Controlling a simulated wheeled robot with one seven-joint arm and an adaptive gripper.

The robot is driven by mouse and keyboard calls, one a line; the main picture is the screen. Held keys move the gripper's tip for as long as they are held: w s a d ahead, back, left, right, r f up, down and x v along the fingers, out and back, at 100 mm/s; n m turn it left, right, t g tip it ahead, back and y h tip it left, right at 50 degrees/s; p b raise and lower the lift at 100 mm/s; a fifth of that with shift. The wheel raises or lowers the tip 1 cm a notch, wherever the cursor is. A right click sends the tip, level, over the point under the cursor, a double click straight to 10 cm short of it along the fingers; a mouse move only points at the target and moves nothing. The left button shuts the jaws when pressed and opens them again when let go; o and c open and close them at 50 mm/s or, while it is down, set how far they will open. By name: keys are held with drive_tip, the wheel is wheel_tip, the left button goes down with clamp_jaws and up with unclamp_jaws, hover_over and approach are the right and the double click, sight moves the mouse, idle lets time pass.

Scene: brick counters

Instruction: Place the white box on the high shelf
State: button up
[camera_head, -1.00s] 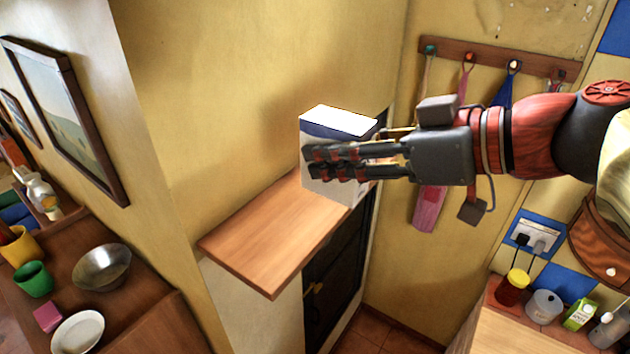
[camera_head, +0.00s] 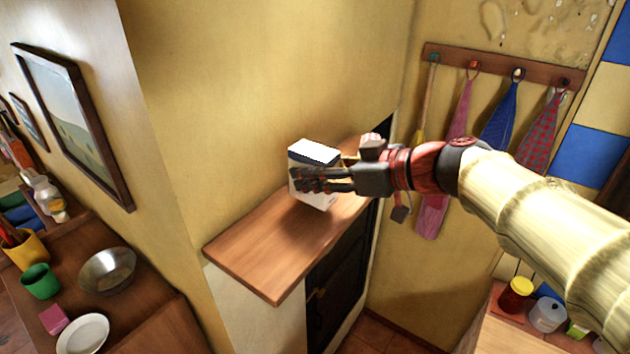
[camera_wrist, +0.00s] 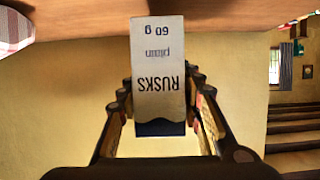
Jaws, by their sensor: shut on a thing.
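The white box (camera_head: 313,154) with a dark blue band is upright at the wooden high shelf (camera_head: 262,248), toward its back part. The wrist view shows the box (camera_wrist: 158,70) upside down in the picture, with the words "RUSKS", "plain" and "60 g" on its face. My gripper (camera_head: 322,180) reaches in from the right and is shut on the box, with a finger on either side of it in the wrist view. The box's lower edge is at or just over the shelf top; I cannot tell whether it touches. The fingers hide part of the box's front.
A yellow wall (camera_head: 220,100) rises behind the shelf. Cloths hang from a hook rail (camera_head: 500,66) at right. A lower counter at left holds a metal bowl (camera_head: 107,270), a green cup (camera_head: 40,281) and a white plate (camera_head: 83,334). The shelf's front part is clear.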

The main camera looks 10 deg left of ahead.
drive_tip(key=shift+f, duration=1.15)
drive_tip(key=shift+f, duration=0.15)
drive_tip(key=o, duration=1.1)
drive_tip(key=shift+o, duration=0.3)
